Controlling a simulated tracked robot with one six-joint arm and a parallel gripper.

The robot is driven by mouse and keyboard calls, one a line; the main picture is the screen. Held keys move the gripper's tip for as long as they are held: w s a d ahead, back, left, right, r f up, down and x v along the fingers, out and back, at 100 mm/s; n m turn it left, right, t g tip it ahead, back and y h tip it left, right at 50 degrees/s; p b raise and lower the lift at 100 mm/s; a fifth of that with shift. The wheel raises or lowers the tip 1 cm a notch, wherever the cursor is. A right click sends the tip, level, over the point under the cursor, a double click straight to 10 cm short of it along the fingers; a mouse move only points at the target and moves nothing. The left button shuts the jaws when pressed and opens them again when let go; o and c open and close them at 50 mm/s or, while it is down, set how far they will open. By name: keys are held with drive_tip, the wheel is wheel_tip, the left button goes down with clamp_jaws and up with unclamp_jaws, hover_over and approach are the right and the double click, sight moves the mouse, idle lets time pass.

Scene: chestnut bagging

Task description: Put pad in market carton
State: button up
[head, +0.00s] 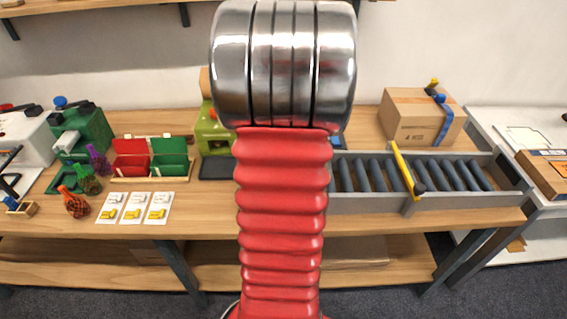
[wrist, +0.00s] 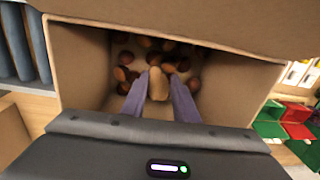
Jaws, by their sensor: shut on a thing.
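An open brown cardboard carton (wrist: 82,62) fills most of the wrist view, with several brown chestnuts (wrist: 122,74) on its floor. I take it to be the market carton, though no label shows. My gripper (wrist: 158,88) reaches down over the near wall into the carton. Its two grey-purple fingers are shut on a small tan pad (wrist: 158,80), held between the fingertips above the chestnuts. I cannot tell whether the pad touches the floor or the chestnuts. In the head view my own arm hides the gripper, the pad and this open carton.
A roller conveyor (head: 375,202) with a yellow bar (head: 402,166) lies right of my arm. A taped carton (head: 410,100) stands behind it. Red and green bins (head: 132,160), white cards (head: 134,208) and net bags (head: 74,202) sit on the left of the bench.

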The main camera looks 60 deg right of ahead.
drive_tip(key=shift+f, duration=1.85)
drive_tip(key=shift+f, duration=0.15)
drive_tip(key=o, duration=1.1)
drive_tip(key=r, duration=1.2)
drive_tip(key=shift+s+d+r, duration=0.15)
drive_tip(key=shift+s+d, duration=0.05)
drive_tip(key=shift+s, duration=0.2)
